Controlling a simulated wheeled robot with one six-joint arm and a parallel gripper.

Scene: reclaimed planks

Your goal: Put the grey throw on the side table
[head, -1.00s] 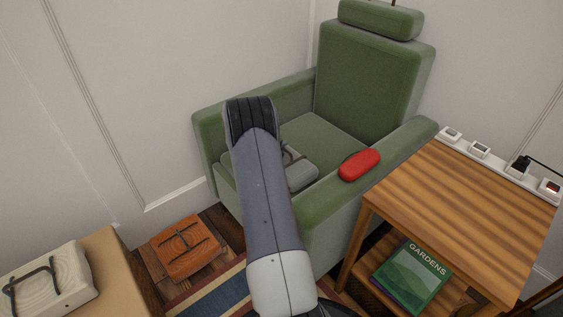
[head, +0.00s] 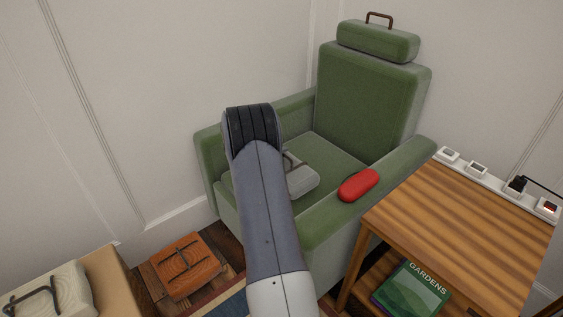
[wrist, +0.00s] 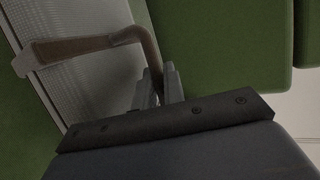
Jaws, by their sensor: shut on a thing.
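The grey throw (head: 303,181) is a folded pad with a handle. It is at the seat of the green armchair, and my arm hides its left part in the head view. In the wrist view the throw (wrist: 100,85) fills the upper left, with its brown handle running between my fingers. My gripper (wrist: 158,88) is shut on that handle; in the head view my arm hides the fingers. I cannot tell whether the throw still touches the seat. The wooden side table (head: 440,225) stands at the right, beside the chair.
A red rounded case (head: 358,185) lies on the right armrest of the armchair (head: 365,95). A white socket strip (head: 500,180) runs along the table's back edge. A green book (head: 412,288) lies on its lower shelf. The tabletop's middle is clear. An orange bundle (head: 183,265) is at lower left.

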